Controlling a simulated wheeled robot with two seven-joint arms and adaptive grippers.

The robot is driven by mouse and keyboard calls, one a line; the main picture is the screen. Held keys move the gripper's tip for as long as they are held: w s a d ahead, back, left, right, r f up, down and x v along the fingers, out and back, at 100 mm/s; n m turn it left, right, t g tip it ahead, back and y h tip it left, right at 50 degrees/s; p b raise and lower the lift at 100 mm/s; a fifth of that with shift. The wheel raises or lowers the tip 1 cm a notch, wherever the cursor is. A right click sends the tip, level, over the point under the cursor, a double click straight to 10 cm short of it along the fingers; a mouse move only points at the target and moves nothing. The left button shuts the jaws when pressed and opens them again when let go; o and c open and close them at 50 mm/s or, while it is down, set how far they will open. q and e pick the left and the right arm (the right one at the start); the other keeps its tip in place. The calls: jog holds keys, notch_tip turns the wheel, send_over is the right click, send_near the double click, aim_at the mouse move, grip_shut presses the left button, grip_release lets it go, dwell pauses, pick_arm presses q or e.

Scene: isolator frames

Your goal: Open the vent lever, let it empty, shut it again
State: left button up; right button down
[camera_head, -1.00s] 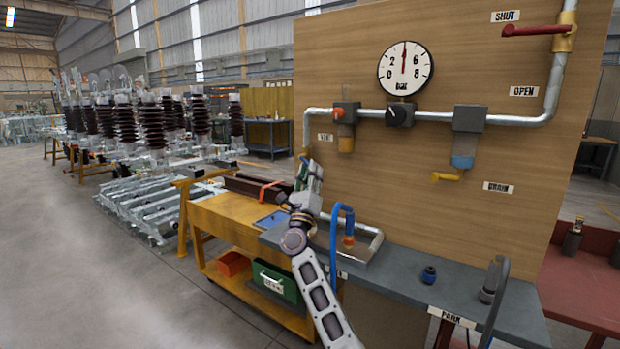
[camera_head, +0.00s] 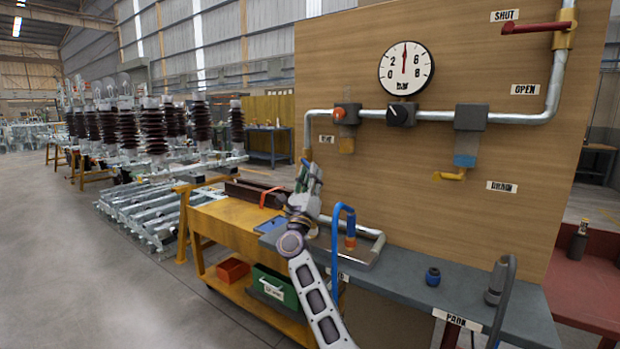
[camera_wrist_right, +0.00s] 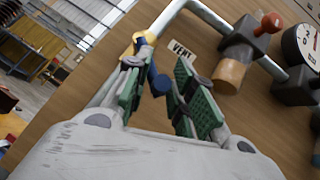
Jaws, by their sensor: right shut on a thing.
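The vent valve (camera_wrist_right: 140,43) is yellow with a blue lever (camera_wrist_right: 159,82), at the lower end of the left down pipe, beside the VENT label (camera_wrist_right: 181,47). My right gripper (camera_wrist_right: 160,92) has its green finger pads on either side of the blue lever and is shut on it. In the head view my right gripper (camera_head: 308,170) is at the left edge of the wooden panel and hides most of the lever. The round gauge (camera_head: 406,68) has its red needle pointing straight up, between the 2 and the 6. My left gripper is not in view.
A red lever (camera_head: 535,28) lies level by the SHUT label at top right. A yellow drain tap (camera_head: 450,175) hangs below the filter. A blue hose (camera_head: 335,250) rises from the grey bench (camera_head: 400,272) near my right arm. A yellow cart (camera_head: 225,222) stands to the left.

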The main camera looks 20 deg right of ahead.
jog(key=shift+s+d+r+h, duration=0.2)
jog(key=shift+d+r+h, duration=0.1)
jog(key=shift+r, duration=0.2)
jog(key=c, duration=1.4)
grip_release()
jog(key=shift+f, duration=0.2)
jog(key=shift+w+a, duration=0.1)
jog(key=shift+f, duration=0.1)
jog(key=shift+v, duration=5.95)
jog(key=shift+c, duration=0.2)
